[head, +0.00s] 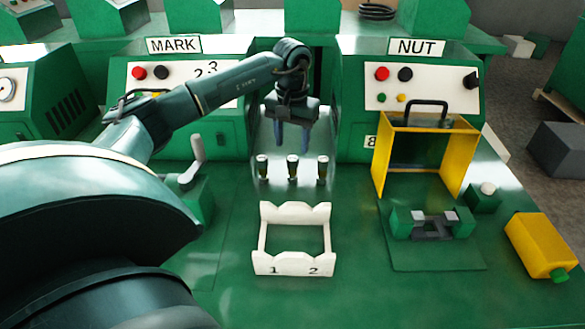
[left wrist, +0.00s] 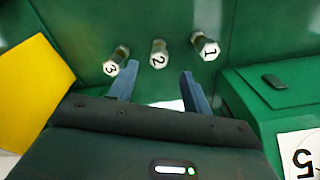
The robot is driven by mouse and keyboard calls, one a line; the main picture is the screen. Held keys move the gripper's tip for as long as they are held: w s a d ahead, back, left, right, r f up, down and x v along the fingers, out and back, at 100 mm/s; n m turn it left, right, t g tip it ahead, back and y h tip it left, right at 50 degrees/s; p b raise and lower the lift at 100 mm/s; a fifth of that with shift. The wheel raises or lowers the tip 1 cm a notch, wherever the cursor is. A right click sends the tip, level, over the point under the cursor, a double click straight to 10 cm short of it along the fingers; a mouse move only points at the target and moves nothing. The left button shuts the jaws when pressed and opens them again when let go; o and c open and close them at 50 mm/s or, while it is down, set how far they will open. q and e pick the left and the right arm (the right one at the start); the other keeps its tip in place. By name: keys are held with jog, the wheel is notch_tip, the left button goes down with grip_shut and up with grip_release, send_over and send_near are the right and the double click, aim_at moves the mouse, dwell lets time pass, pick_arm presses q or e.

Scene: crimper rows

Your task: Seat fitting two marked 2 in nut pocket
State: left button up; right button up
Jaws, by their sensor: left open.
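Three dark fittings with pale caps stand upright in a row at the back middle. The wrist view shows their numbers: fitting two (left wrist: 158,55) is in the middle, fitting three (left wrist: 114,62) at left, fitting one (left wrist: 205,47) at right. The middle one also shows in the head view (head: 292,169). My left gripper (head: 292,146) is open and empty, pointing down behind and above the row. In the wrist view, fitting two appears between its fingertips (left wrist: 160,72), not touched. The grey nut pocket (head: 433,226) sits on a green block below the NUT panel, empty-looking. My right gripper is out of view.
A white rack (head: 293,265) marked 1 and 2 stands empty at front middle. A yellow guard frame (head: 380,165) with a black handle stands behind the pocket. A yellow box (head: 537,246) lies at right. A lever (head: 197,150) rises at left. The front bench is clear.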

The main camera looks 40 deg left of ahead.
aim_at(293, 158)
pick_arm(q)
notch_tip(293, 158, down, 8)
jog(key=shift+d+p, duration=0.1)
jog(key=shift+p, duration=0.3)
grip_shut()
dwell(0.5)
